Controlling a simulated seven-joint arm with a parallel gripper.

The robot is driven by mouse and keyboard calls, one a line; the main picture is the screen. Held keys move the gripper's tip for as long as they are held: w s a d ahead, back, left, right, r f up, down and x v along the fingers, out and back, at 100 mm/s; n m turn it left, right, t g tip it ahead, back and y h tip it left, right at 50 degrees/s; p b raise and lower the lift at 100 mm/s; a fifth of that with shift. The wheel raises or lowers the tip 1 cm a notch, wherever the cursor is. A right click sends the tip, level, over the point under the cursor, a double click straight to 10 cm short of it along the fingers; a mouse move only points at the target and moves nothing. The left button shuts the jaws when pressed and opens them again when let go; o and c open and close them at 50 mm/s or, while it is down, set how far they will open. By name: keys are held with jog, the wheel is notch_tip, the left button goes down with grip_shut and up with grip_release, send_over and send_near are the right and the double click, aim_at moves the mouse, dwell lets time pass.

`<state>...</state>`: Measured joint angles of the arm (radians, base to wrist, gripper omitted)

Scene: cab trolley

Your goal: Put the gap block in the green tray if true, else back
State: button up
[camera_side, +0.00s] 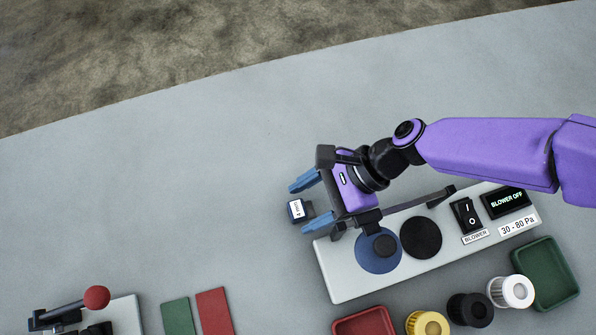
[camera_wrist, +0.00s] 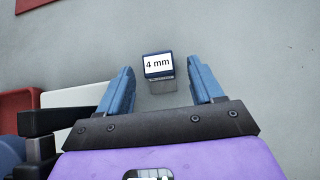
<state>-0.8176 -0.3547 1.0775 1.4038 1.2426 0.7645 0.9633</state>
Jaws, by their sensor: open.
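The gap block (camera_side: 296,210) is a small dark blue block with a white label. In the wrist view its label reads "4 mm" (camera_wrist: 158,65). It stands on the grey surface. My gripper (camera_side: 299,205) is open, with blue fingers, one to each side of the block in the picture. In the wrist view the block shows between the fingertips (camera_wrist: 161,72), with gaps on both sides; neither finger visibly touches it. The green tray (camera_side: 546,274) is at the lower right of the side view and looks empty.
A white panel (camera_side: 345,287) holds a blue disc (camera_side: 377,262), a black disc (camera_side: 421,237), a blower switch (camera_side: 466,214) and a display reading "BLOWER OFF" (camera_side: 506,202). Its label reads "30 - 80 Pa". Several filters and a red tray (camera_side: 364,324) are in front.

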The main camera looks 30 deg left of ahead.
aim_at(308, 210)
jog(key=shift+s+a+f, duration=0.15)
jog(key=shift+f, duration=0.05)
grip_shut()
notch_tip(308, 210, up, 10)
jog(key=shift+r, duration=0.15)
dwell(0.5)
